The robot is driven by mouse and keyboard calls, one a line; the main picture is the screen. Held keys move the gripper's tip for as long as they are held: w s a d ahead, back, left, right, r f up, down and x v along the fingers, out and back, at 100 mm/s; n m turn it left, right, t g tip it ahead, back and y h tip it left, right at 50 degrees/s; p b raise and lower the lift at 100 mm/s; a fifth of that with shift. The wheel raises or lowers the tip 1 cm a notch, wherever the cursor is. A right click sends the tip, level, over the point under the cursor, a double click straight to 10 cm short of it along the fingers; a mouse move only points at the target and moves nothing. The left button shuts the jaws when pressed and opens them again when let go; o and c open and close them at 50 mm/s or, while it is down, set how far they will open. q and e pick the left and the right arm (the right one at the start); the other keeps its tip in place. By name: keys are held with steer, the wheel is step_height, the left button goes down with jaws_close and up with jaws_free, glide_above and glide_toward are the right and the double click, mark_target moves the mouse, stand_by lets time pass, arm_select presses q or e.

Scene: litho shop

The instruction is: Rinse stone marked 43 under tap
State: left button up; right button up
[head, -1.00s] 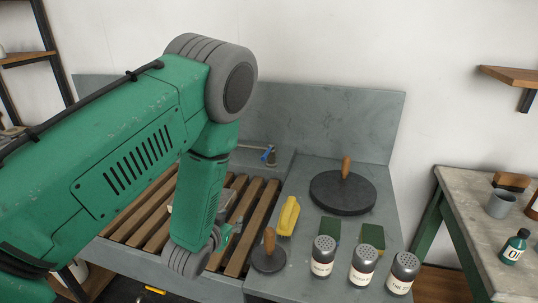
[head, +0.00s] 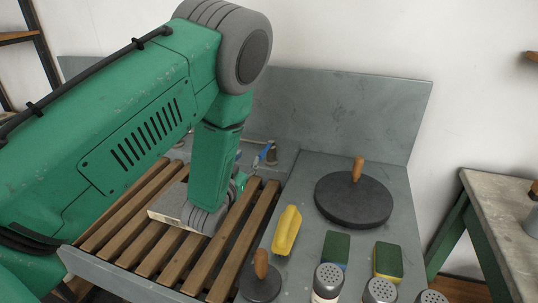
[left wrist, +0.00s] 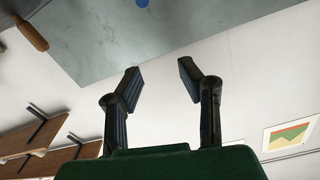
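A pale grey stone slab (head: 170,209) lies on the wooden slats of the sink; my left arm hides part of it, and no number is readable. The tap's blue lever (head: 263,154) shows at the back of the sink, behind my left wrist. It also shows at the top of the left wrist view (left wrist: 143,3). My left gripper (left wrist: 160,72) has its two fingers spread with nothing between them. In the head view it is mostly hidden behind my wrist, above the slats and near the stone's right end. My right gripper is out of view.
Right of the slats, the grey counter holds a yellow brush (head: 287,230), a black disc with a wooden handle (head: 353,200), a smaller handled disc (head: 260,281), two sponges (head: 336,247) and several shakers (head: 328,281). A grey backsplash (head: 340,112) stands behind.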

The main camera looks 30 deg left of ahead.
mark_target(264, 151)
arm_select(q)
step_height(264, 151, down, 6)
steer(key=w+b, duration=0.1)
steer(key=b, duration=0.5)
steer(key=x, duration=1.2)
steer(key=shift+f, duration=0.15)
steer(key=shift+w+a, duration=0.15)
steer(key=shift+w, duration=0.4)
steer(key=shift+a, duration=0.1)
